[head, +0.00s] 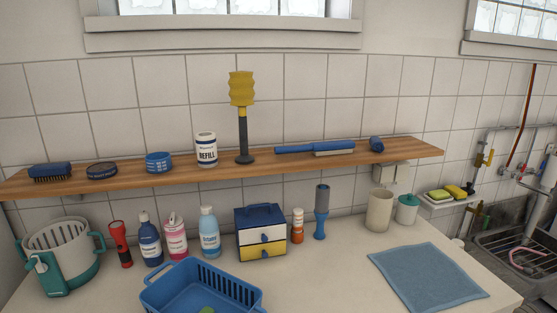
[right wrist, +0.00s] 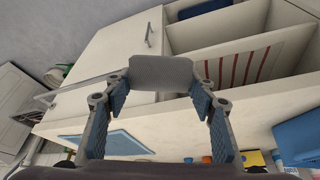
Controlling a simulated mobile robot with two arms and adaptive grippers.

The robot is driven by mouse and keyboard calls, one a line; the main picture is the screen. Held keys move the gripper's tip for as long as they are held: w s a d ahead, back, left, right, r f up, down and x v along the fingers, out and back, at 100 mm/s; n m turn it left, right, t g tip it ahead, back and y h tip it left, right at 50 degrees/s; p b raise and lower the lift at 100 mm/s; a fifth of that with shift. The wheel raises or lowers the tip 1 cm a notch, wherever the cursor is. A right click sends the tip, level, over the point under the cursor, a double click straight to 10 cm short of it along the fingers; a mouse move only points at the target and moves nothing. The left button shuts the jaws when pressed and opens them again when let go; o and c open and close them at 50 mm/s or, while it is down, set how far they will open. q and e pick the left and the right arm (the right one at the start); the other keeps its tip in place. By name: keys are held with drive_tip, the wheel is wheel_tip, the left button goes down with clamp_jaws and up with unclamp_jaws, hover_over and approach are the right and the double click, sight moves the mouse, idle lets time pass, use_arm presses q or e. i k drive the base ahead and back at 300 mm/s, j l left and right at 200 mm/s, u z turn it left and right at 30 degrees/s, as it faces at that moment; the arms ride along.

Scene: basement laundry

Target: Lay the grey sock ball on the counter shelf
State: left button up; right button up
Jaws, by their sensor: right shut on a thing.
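My right gripper (right wrist: 160,82) shows in the right wrist view, shut on a grey rounded thing, which looks like the grey sock ball (right wrist: 162,72), held between its fingertips. The sock ball does not show in the head view, and neither gripper is in that view. The counter shelf (head: 415,153) is a long wooden board on the tiled wall above the counter. On it, from left, stand a dark brush (head: 50,172), a round tin (head: 102,170), a blue tub (head: 159,162), a refill can (head: 206,150), a yellow-headed duster (head: 242,120), a blue-handled brush (head: 316,148) and a small blue roll (head: 376,144).
The counter (head: 340,280) below holds a blue basket (head: 200,290), a teal-and-white bucket (head: 60,255), several bottles, a small drawer box (head: 261,232), a blue cloth (head: 427,277) and cups. Bare shelf shows at its right end and between the duster and blue-handled brush.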

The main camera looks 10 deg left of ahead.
sight(403, 147)
drive_tip(key=i+l, duration=0.1)
drive_tip(key=l, duration=1)
drive_tip(key=i+l, duration=0.15)
drive_tip(key=l, duration=0.9)
drive_tip(key=l+u, duration=1)
